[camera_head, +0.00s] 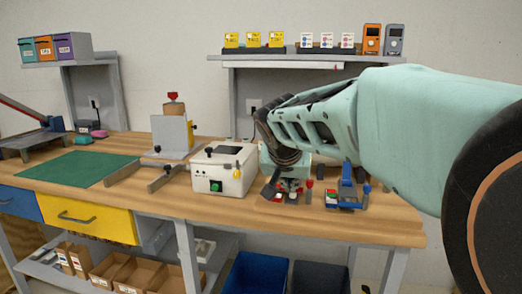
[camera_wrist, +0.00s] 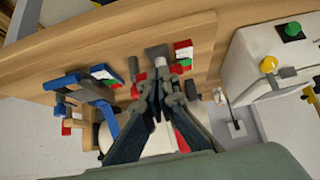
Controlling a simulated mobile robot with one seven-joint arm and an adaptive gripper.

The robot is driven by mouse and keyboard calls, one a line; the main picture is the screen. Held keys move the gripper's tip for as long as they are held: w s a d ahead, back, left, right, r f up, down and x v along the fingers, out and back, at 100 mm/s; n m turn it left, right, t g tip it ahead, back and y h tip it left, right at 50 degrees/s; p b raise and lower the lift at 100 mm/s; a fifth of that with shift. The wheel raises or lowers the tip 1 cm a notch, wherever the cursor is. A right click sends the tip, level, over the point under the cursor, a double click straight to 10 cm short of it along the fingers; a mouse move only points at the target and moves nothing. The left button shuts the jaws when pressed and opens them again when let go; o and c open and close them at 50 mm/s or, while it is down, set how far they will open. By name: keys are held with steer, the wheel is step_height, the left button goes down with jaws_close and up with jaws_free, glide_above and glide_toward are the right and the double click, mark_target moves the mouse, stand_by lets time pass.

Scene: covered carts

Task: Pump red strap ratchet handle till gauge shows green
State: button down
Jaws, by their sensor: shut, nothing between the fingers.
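My gripper (camera_wrist: 160,92) is shut and empty, its fingertips together over the red strap ratchet (camera_wrist: 182,141). It hides much of that ratchet in the wrist view; contact cannot be told. A grey handle-like part (camera_wrist: 157,52) shows beyond the fingertips. Beside it is a small gauge (camera_wrist: 183,50) with red, white and green areas; its reading is too small to tell. In the head view, my gripper (camera_head: 284,180) points down at the red ratchet (camera_head: 292,192), at the right part of the bench, partly hiding it.
A blue ratchet (camera_head: 346,192) with its own gauge (camera_wrist: 104,73) stands close beside the red one. A white box (camera_head: 222,172) with a green button stands left of them. A grey vertical plate fixture (camera_head: 170,134) and green mat (camera_head: 78,168) lie farther left.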

steer(key=shift+s+a+f+b, duration=0.1)
steer(key=shift+s+f+b, duration=0.1)
steer(key=shift+f+b, duration=0.9)
